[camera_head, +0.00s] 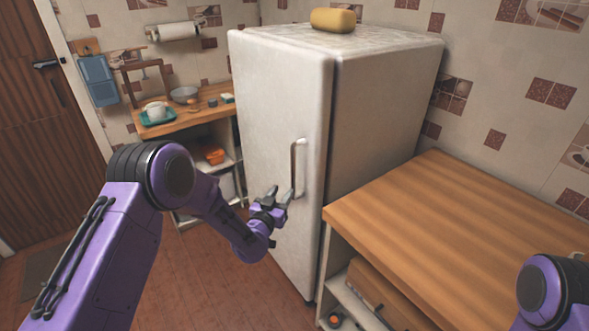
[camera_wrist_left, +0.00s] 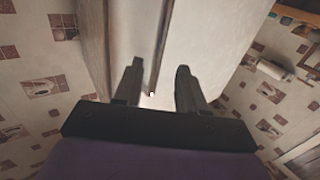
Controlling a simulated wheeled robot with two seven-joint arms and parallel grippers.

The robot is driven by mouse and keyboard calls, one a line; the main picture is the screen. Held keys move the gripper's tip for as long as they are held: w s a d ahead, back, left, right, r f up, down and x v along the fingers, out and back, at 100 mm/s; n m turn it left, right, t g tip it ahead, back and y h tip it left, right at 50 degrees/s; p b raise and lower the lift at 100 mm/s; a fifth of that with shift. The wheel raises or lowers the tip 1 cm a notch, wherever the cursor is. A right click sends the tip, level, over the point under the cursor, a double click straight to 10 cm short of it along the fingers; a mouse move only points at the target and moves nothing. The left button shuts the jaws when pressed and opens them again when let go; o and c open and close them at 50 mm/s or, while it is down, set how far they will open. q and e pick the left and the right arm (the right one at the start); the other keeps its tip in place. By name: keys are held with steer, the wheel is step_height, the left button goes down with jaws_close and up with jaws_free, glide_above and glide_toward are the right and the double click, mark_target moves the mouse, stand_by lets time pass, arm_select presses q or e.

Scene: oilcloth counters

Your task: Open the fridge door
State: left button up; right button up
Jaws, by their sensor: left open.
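The white fridge (camera_head: 275,110) stands against the tiled wall with its door shut. Its metal handle (camera_head: 297,168) is an upright bar near the door's right edge. My left gripper (camera_head: 280,194) is open at the lower end of the handle, close to the door. In the left wrist view, a thin bar that looks like the handle (camera_wrist_left: 161,50) lies between the two spread fingers (camera_wrist_left: 158,85). I cannot tell whether either finger touches it. My right arm shows only in part at the lower right; its gripper is out of frame.
A wooden counter (camera_head: 460,215) with open shelves stands right of the fridge. A small wooden counter (camera_head: 185,122) with a cup and bowl stands at its left. A yellow loaf-like object (camera_head: 333,20) lies on the fridge. Floor (camera_head: 215,285) before the door looks clear.

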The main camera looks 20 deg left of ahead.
mark_target(292, 175)
arm_select(q)
steer(key=w, duration=0.3)
steer(key=w+p, duration=0.1)
steer(key=w, duration=0.3)
steer(key=w+p, duration=0.1)
steer(key=w, duration=0.2)
steer(key=shift+w+d+r, duration=0.2)
steer(key=shift+w+d, duration=0.15)
steer(key=shift+d, duration=0.05)
jaws_close()
